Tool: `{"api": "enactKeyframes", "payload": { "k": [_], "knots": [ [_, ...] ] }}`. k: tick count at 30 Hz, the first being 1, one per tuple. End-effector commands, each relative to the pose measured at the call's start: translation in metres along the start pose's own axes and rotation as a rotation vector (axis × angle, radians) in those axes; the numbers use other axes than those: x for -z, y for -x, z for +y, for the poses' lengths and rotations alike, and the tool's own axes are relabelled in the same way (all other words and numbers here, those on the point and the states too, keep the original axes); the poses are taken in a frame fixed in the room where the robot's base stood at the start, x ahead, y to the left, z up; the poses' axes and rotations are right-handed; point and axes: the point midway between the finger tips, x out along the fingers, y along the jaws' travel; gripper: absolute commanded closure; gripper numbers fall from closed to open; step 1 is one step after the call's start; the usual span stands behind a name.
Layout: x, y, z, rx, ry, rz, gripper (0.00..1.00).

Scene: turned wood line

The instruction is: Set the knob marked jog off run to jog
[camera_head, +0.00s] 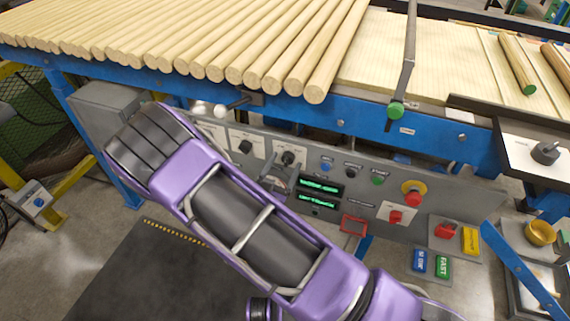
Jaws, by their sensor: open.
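The grey control panel (330,195) hangs under the blue frame of the line. Two black knobs on pale plates show on it, a left one (245,147) and a right one (288,158). Their lettering is too small to read, so I cannot tell which is marked jog off run, nor its setting. My purple arm crosses in front of the panel's left and lower parts and hides some of it.
Wooden rods (200,50) lie across the blue frame (350,120). The panel also has a green display (318,187), a red-and-yellow stop button (413,190) and a red switch (396,216). A white knob on a lever (222,110) sticks out above the panel.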

Motion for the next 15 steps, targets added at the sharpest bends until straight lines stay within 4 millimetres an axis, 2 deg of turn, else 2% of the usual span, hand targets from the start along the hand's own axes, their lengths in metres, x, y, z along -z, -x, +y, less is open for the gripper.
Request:
{"api": "enactKeyframes", "payload": {
  "k": [10,11,15],
  "knots": [
    [0.0,-0.0056,0.0,0.0,0.0,0.0,0.26],
    [0.0,-0.0056,0.0,0.0,0.0,0.0,0.28],
    [0.0,-0.0054,0.0,0.0,0.0,0.0,0.53]
  ]
}}
